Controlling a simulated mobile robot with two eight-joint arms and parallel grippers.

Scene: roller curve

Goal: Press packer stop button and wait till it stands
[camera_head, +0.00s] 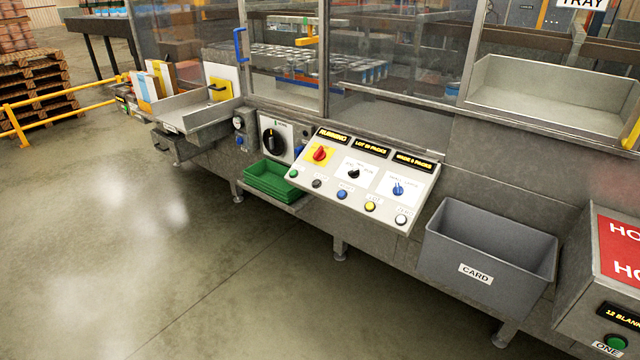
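The packer's sloped control panel (362,190) is on the front of the machine, at the picture's middle. Its left display (333,135) reads RUNNING. A row of round buttons runs along its lower edge: green (293,173), black (317,183), blue (342,194), yellow (370,206) and white (401,219). Their labels are too small to read, so I cannot tell which is stop. A red knob (320,154) sits on a yellow square, with black (354,174) and blue (398,189) selector knobs to its right. Neither of my grippers is in view.
A green tray (272,181) stands left of the panel, below a large black rotary switch (273,140). A grey CARD bin (487,255) is to the right. Clear guards (390,75) rise behind. The floor (150,240) in front is clear; yellow rails (60,100) stand far left.

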